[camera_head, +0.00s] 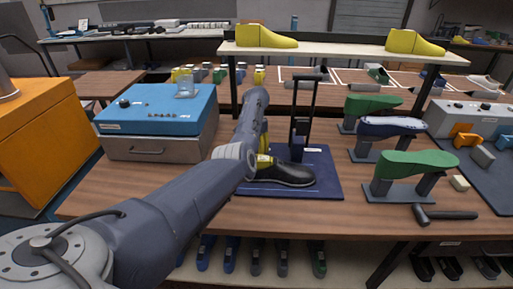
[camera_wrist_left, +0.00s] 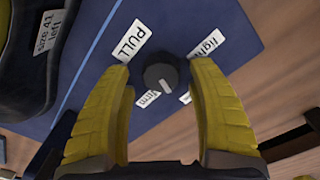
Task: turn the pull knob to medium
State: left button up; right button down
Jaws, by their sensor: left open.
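The pull knob (camera_wrist_left: 160,74) is a small round dark knob on the blue base plate (camera_wrist_left: 83,72). A white label reading PULL (camera_wrist_left: 131,41) lies beside it. Other labels around it include one reading light (camera_wrist_left: 206,42) and one that seems to read firm (camera_wrist_left: 148,97); another is partly hidden by a finger. I cannot read the knob's setting for certain. My left gripper (camera_wrist_left: 160,69) is open, its yellow fingers on either side of the knob with gaps visible. In the head view my left gripper (camera_head: 264,150) is largely hidden behind my arm, and the knob is hidden.
A black shoe (camera_head: 282,174) lies on the blue base plate (camera_head: 325,185) below a black upright frame (camera_head: 303,110). A blue box (camera_head: 158,105) stands left. Green lasts (camera_head: 415,163) on stands and a hammer (camera_head: 443,215) are right. A raised shelf (camera_head: 345,53) is behind.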

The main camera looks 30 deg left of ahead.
pick_arm(q)
jog(key=shift+r, duration=0.15)
notch_tip(320, 180, up, 12)
dwell(0.6)
jog(key=shift+a, duration=0.1)
jog(key=shift+s+r+n, duration=0.7)
jog(key=shift+r+n, duration=1)
jog(key=shift+r, duration=0.15)
notch_tip(320, 180, down, 16)
jog(key=shift+a+f, duration=0.1)
jog(key=shift+c, duration=0.4)
